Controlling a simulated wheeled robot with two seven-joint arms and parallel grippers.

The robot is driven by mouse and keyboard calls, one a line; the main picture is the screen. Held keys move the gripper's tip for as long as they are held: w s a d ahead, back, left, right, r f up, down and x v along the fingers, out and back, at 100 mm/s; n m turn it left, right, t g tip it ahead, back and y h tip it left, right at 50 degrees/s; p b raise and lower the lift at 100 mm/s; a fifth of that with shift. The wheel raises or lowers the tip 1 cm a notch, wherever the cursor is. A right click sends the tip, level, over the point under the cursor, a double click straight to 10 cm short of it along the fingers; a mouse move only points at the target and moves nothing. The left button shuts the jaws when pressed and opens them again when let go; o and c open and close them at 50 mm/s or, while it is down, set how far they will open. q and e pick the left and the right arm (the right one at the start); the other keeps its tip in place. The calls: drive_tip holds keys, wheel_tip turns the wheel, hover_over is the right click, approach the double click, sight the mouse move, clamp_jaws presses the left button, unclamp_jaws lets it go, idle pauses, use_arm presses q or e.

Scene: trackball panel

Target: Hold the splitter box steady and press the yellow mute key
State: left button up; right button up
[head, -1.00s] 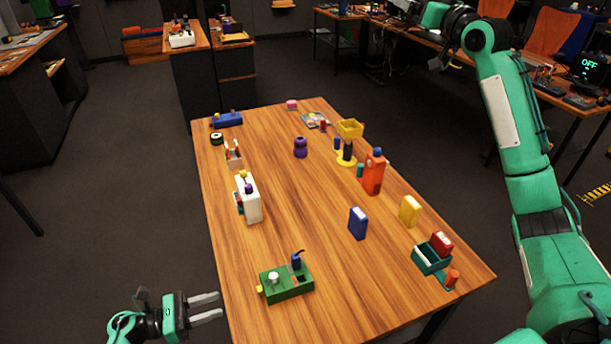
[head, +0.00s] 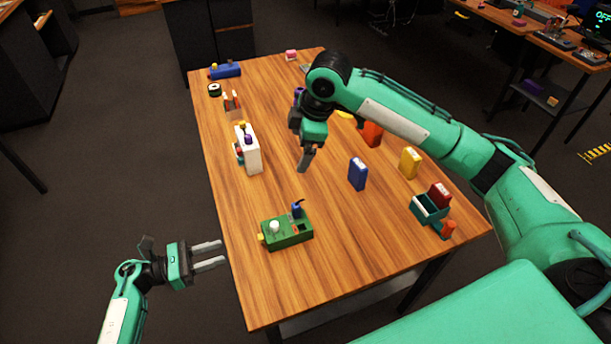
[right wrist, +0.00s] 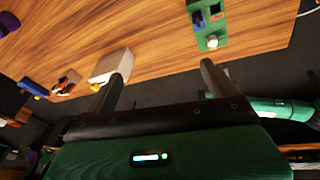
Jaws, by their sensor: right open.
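A green box (head: 287,231) stands near the front left of the table, with a white round knob, a blue lever and a red patch on top. A small yellow key (head: 262,238) sticks out of its left end. I take these as the splitter box and mute key; no label is readable. The box shows in the right wrist view (right wrist: 207,18), near the top edge. My left gripper (head: 225,252) is open and empty, left of the yellow key and apart from it. My right gripper (head: 304,166) is open and empty above the table, beyond the box; its fingers show apart in the wrist view (right wrist: 166,58).
A white box (head: 248,150) with coloured knobs stands at the table's left edge. A blue block (head: 357,174), a yellow block (head: 410,162) and a teal tray (head: 427,210) stand to the right. Wood between the green box and blue block is clear.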

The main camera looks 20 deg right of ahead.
sight(306, 219)
drive_tip(key=s+a+f+n+g+h, duration=0.2)
drive_tip(key=s+f+n, duration=0.1)
drive_tip(key=s+f, duration=0.35)
drive_tip(key=f, duration=1.4)
drive_tip(key=shift+d, duration=0.25)
drive_tip(key=c, duration=1)
use_arm(q)
drive_tip(key=shift+c, duration=0.7)
use_arm(e)
drive_tip(key=shift+c, duration=0.6)
use_arm(q)
clamp_jaws()
